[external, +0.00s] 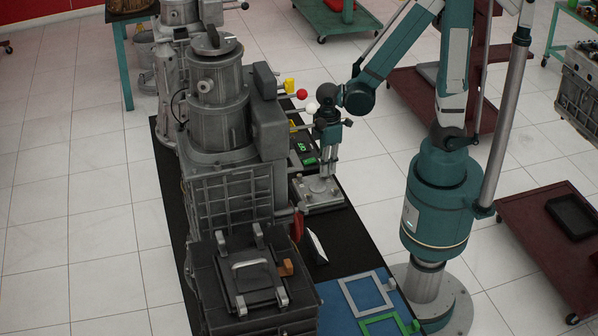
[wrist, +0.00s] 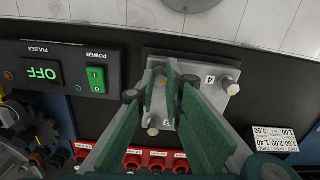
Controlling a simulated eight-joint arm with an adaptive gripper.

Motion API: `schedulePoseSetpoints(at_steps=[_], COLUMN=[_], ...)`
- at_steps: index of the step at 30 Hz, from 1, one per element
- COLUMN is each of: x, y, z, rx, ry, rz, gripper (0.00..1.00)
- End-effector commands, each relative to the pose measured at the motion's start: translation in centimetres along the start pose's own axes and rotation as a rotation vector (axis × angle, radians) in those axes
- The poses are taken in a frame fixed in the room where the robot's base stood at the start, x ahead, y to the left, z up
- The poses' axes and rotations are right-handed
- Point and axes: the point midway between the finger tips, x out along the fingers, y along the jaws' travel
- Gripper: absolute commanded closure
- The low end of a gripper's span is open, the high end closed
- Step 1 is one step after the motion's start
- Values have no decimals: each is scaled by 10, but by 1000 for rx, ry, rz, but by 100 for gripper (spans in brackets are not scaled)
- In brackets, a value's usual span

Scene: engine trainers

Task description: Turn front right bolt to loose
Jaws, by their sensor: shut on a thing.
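A light grey metal plate (external: 322,206) with upright bolts lies on the black mat beside the machine. It also shows in the wrist view (wrist: 190,58), where the number 4 is marked near a bolt (wrist: 229,82) on its right side. My gripper (external: 326,171) points down over the plate. In the wrist view its two green fingers reach onto the plate, close together, and are shut on a bolt. The fingers hide much of that bolt, so I cannot tell its turn or which corner it is. Another bolt (wrist: 153,126) shows between the fingers, nearer the camera.
A panel with a green OFF display (wrist: 42,72) and a green power switch (wrist: 96,79) stands left of the plate. Red sockets (wrist: 132,162) line the near side. A white label card (wrist: 274,138) is at right. The large grey machine (external: 220,110) stands left of my arm.

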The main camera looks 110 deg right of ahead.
Motion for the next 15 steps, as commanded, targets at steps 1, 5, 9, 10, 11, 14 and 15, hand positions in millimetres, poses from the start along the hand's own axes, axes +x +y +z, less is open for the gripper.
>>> schedulePoseSetpoints(at_steps=[1,5,9,10,11,14,15], x=[0,0,0,0,0,0,0], y=[0,0,-1,-1,-1,-1,-1], z=[-1,-1,-1,-1,-1,-1,-1], rx=[-41,-147,-236,-251,-265,-303,-313], ry=[1,1,1,1,1,1,1], rz=[-1,-1,-1,-1,-1,-1,-1], gripper=[100,100,100,100,100,100,100])
